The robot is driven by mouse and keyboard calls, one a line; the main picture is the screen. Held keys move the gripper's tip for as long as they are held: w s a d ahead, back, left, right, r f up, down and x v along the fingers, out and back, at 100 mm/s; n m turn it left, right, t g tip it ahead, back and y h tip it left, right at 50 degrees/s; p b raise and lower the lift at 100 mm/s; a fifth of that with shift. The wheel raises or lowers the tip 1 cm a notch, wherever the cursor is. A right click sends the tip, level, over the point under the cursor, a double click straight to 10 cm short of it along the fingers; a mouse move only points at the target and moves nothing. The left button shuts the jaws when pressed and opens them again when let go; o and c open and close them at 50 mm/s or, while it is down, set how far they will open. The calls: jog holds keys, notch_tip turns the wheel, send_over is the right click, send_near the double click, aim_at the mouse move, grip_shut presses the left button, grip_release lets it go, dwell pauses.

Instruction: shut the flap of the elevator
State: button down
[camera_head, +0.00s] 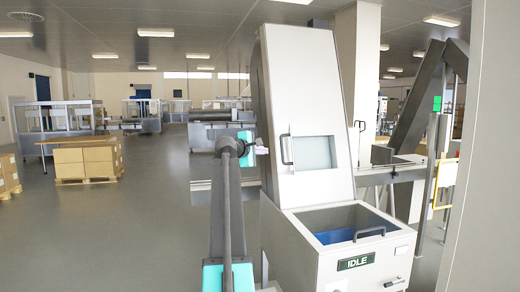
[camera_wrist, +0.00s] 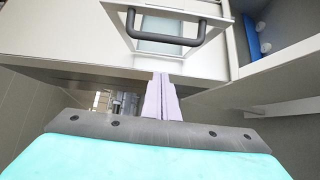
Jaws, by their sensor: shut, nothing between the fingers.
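The elevator (camera_head: 303,85) is a tall pale housing. A windowed flap (camera_head: 315,152) with a dark handle (camera_head: 286,149) on its left edge is on its sloped front. In the wrist view the flap (camera_wrist: 120,18) and its handle (camera_wrist: 165,38) show at the top, close up; whether the flap is slightly ajar I cannot tell. My gripper (camera_head: 264,150) is at the elevator's left side, left of the handle. In the wrist view my gripper (camera_wrist: 161,78) has its pale purple fingers together and empty, with the tips apart from the handle in the picture.
A grey pillar (camera_head: 480,180) stands at right. Boxes on a pallet (camera_head: 88,160) are far left. The floor (camera_head: 120,230) at left is clear.

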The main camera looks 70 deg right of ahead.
jog(key=shift+s+d+r+p, duration=0.1)
jog(key=shift+s+d+p, duration=0.25)
jog(key=shift+s, duration=0.35)
jog(key=shift+s+d+f+p, duration=0.1)
jog(key=shift+s+d+p, duration=0.2)
jog(key=shift+s, duration=0.4)
jog(key=shift+s+d+r+p, duration=0.1)
jog(key=shift+s+d+p, duration=0.2)
jog(key=shift+s, duration=0.4)
jog(key=shift+d, duration=0.1)
